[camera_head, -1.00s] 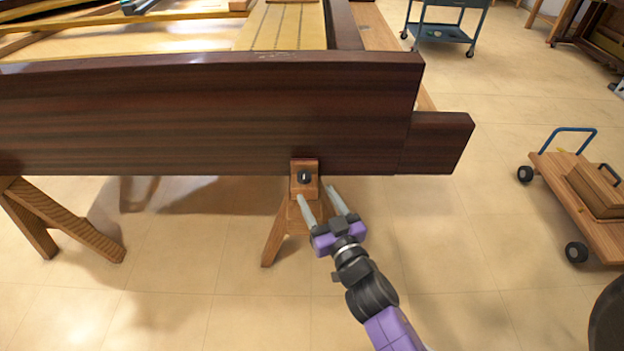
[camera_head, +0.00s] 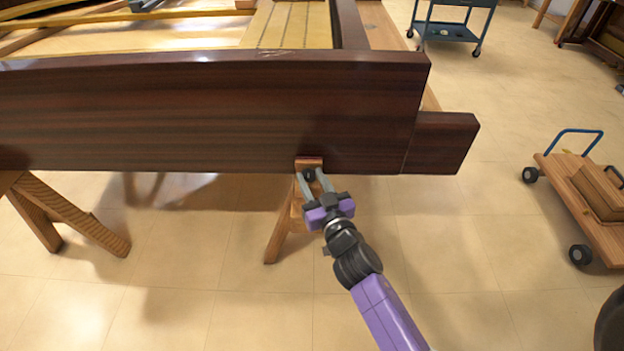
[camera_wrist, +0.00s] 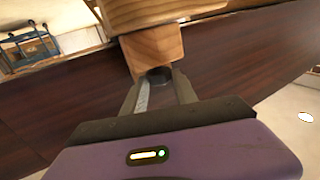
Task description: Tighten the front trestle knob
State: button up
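The black trestle knob (camera_head: 308,174) sits on a wooden block at the top of the trestle (camera_head: 282,232), below the dark wooden piano side. My gripper (camera_head: 310,178) has its two grey fingers spread on either side of the knob, with the tips at the knob's level. In the wrist view the dark round knob (camera_wrist: 160,75) shows between the fingertips (camera_wrist: 159,80), in front of the wooden block (camera_wrist: 152,46). The fingers look apart, with small gaps beside the knob; whether either finger touches it cannot be told.
The dark piano side (camera_head: 200,115) overhangs just above my gripper. Another wooden trestle (camera_head: 70,220) stands at the left. A wooden dolly with a blue handle (camera_head: 585,210) is at the right, and a blue cart (camera_head: 447,30) stands behind.

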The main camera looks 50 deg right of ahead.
grip_shut()
